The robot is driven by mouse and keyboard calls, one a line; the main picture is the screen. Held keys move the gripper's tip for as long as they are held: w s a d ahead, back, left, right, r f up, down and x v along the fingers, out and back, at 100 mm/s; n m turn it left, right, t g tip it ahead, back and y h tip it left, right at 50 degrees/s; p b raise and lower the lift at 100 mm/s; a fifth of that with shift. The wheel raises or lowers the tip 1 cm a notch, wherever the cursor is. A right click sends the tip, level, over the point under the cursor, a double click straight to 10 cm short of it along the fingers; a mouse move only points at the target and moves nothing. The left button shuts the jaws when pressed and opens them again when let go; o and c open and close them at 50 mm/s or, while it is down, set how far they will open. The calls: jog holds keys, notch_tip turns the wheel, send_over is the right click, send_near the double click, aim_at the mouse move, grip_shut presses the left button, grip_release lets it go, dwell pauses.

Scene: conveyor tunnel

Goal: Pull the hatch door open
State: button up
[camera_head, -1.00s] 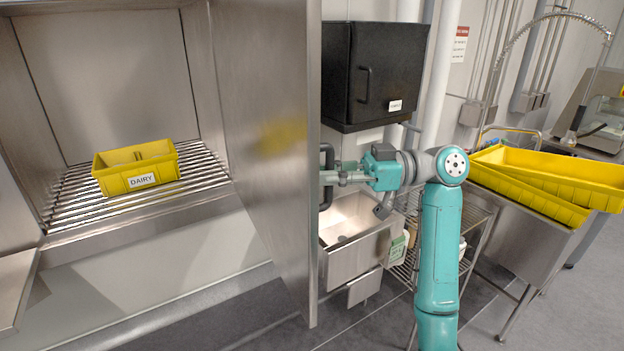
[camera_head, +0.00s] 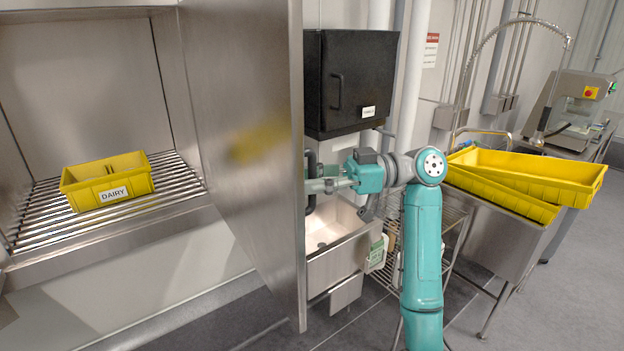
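The hatch door (camera_head: 250,150) is a tall steel panel standing well open, swung out toward the camera at the right side of the tunnel opening. Its dark handle (camera_head: 311,168) is on the door's right face. My gripper (camera_head: 318,186) is at this handle, with its fingers around or against the bar. The door's edge and the handle partly hide the fingertips, so I cannot see how far they are closed. Inside the opening, a yellow bin labelled DAIRY (camera_head: 107,182) sits on the steel rollers (camera_head: 180,190).
A black wall cabinet (camera_head: 352,82) hangs behind the door, above a small steel basin (camera_head: 330,245). Yellow trays (camera_head: 530,172) lie on a steel sink unit at the right, below a spring hose tap. Grey floor is free at the lower right.

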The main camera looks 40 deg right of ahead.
jog(key=v, duration=1.2)
jog(key=shift+s, duration=0.1)
dwell(0.4)
